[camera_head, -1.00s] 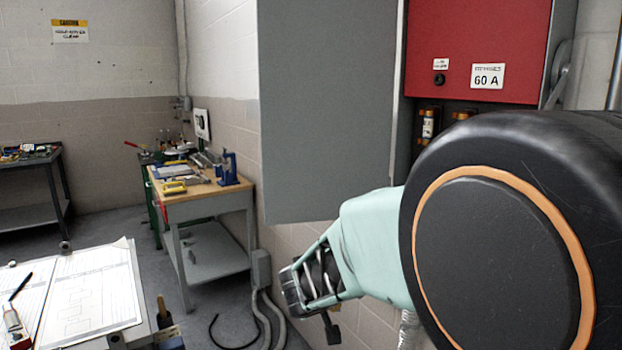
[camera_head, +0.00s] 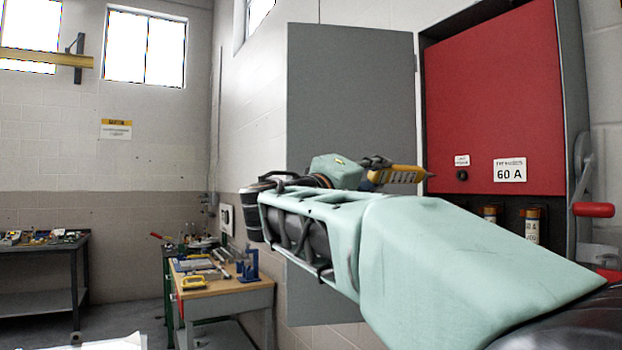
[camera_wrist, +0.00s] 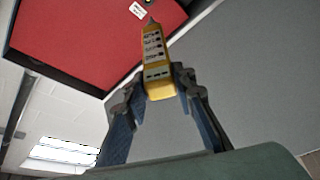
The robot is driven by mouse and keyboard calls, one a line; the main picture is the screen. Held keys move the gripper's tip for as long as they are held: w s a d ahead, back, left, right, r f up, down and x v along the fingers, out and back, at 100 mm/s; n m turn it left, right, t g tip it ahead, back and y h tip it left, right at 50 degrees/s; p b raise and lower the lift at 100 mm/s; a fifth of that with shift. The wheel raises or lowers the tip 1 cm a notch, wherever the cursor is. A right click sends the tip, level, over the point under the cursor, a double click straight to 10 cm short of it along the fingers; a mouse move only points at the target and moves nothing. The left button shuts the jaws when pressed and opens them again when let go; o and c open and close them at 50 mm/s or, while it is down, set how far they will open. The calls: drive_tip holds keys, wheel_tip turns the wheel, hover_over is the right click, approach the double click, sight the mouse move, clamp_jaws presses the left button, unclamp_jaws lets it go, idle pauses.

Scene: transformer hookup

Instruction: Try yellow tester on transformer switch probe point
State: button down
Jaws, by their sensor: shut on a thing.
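The yellow tester (camera_head: 398,175) is held in my gripper (camera_head: 374,172), with its dark tip pointing right toward the red panel (camera_head: 490,105). In the wrist view the tester (camera_wrist: 155,62) sits between the two fingers of my gripper (camera_wrist: 158,84), its tip at the top. The red panel also shows in the wrist view (camera_wrist: 75,40). A dark round point (camera_head: 462,175), possibly the probe point, is on the panel's lower left, beside a small white label. The tester tip appears apart from it. The 60 A label (camera_head: 509,170) is to its right.
The open grey cabinet door (camera_head: 350,90) stands left of the panel, behind my arm. Fuses (camera_head: 532,226) sit below the panel. A red-handled lever (camera_head: 594,210) is on the cabinet's right side. A workbench (camera_head: 225,287) with tools stands lower left.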

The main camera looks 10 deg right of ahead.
sight(408, 174)
drive_tip(key=shift+w+d+r+p, duration=0.1)
drive_tip(key=shift+w+d+p, duration=0.25)
drive_tip(key=shift+d, duration=0.55)
drive_tip(key=shift+w+d+r+p, duration=0.1)
drive_tip(key=shift+w+d+p, duration=0.25)
drive_tip(key=shift+d, duration=0.6)
drive_tip(key=shift+w+d+p, duration=0.25)
drive_tip(key=shift+d+p, duration=0.15)
drive_tip(key=shift+d, duration=0.5)
drive_tip(key=shift+w+d+f+p, duration=0.1)
drive_tip(key=shift+w+d+p, duration=0.25)
drive_tip(key=shift+d, duration=0.5)
drive_tip(key=shift+w+d, duration=0.2)
drive_tip(key=shift+d, duration=0.35)
drive_tip(key=shift+b, duration=0.65)
